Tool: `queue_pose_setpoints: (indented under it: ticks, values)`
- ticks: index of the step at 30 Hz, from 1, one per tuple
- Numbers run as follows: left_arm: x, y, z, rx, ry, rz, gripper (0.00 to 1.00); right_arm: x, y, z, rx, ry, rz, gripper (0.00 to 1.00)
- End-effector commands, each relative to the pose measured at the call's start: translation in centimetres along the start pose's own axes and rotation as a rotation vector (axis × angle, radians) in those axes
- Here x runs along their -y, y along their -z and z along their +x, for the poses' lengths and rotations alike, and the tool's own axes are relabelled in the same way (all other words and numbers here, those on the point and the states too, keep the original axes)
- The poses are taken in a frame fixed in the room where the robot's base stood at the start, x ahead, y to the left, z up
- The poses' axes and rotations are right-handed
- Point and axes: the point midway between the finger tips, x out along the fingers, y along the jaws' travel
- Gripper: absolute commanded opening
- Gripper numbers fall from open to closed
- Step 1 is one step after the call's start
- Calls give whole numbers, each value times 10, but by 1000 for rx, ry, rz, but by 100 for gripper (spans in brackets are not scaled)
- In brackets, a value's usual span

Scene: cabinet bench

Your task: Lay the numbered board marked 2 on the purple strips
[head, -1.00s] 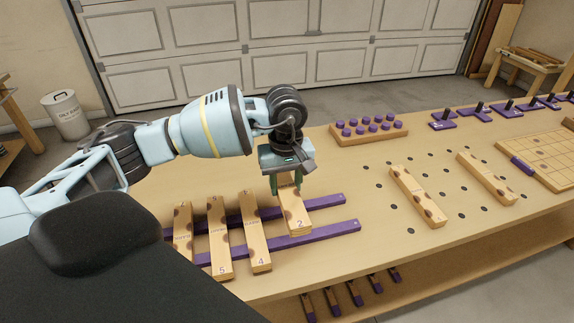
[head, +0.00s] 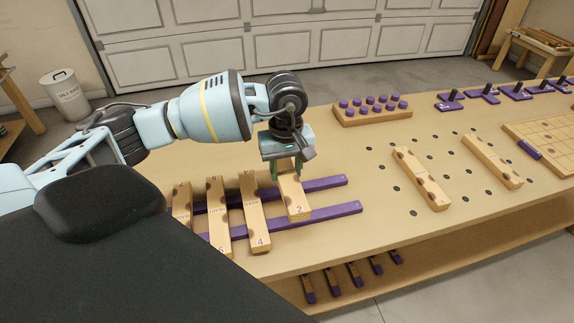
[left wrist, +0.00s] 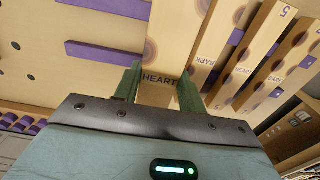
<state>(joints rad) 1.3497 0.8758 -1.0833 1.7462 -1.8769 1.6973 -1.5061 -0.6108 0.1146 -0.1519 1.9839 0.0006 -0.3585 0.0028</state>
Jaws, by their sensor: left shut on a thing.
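The wooden board marked 2 (head: 295,199) lies across or just above the two purple strips, the near one (head: 335,214) and the far one (head: 325,184). I cannot tell whether it touches both. My left gripper (head: 285,172) is shut on its far part. In the left wrist view the board (left wrist: 178,35) shows the word HEART between the fingers (left wrist: 159,88), and the strips run out to its left. My right gripper is not in view.
Just left of the held board, the board marked 4 (head: 254,215) and the board marked 5 (head: 218,215) lie across the strips, with another beyond. A peg block (head: 372,111) stands at the back. Two boards (head: 420,180) lie on the bench to the right, among dark holes.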

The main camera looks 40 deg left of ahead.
Motion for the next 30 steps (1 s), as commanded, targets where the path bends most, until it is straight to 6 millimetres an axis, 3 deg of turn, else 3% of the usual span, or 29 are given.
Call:
queue_pose_setpoints:
  ticks: [13,30]
  values:
    - [0,0,8,1,1,0,14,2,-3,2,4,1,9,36]
    - [0,0,63,3,3,0,14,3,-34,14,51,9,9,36]
